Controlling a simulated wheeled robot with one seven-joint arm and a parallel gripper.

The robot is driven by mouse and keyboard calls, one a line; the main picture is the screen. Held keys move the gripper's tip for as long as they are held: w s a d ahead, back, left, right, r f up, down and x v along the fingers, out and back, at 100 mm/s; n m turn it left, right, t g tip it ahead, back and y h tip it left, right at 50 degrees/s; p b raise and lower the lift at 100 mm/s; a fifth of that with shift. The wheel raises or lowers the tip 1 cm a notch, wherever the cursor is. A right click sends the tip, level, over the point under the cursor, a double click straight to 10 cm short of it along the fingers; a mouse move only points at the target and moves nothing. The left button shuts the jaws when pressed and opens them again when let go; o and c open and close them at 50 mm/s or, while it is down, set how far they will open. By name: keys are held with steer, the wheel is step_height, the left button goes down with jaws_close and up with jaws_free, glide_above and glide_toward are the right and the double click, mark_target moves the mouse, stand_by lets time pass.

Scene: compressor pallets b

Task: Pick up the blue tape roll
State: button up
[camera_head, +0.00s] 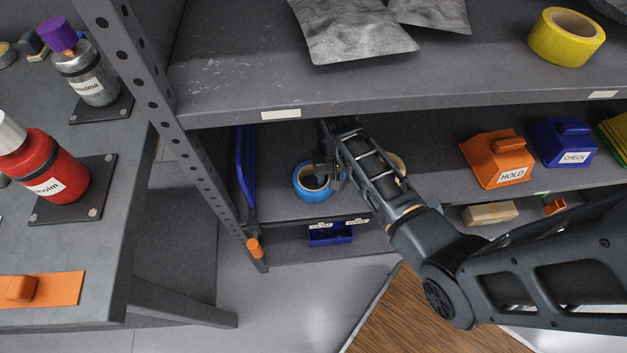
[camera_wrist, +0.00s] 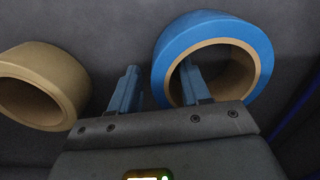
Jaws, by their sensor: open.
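The blue tape roll (camera_head: 311,183) lies on the middle shelf, left of my arm's end in the head view. In the wrist view the blue tape roll (camera_wrist: 210,30) fills the upper right, with its tan core facing me. My gripper (camera_wrist: 157,85) is open. Its right finger reaches into the roll's hole and its left finger is outside, so the roll's wall lies between the fingers. Whether the fingers touch the wall I cannot tell. In the head view my gripper (camera_head: 332,174) is at the roll's right side, its fingertips mostly hidden.
A tan tape roll (camera_wrist: 45,85) lies left of my gripper in the wrist view; my arm partly hides it in the head view. The upper shelf (camera_head: 225,90) is overhead, with a yellow tape roll (camera_head: 566,37). An orange HOLD box (camera_head: 494,158) and blue CHECK box (camera_head: 562,142) stand right.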

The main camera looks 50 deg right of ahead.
steer(key=shift+c, duration=0.3)
jaws_close()
steer(key=shift+r, duration=0.15)
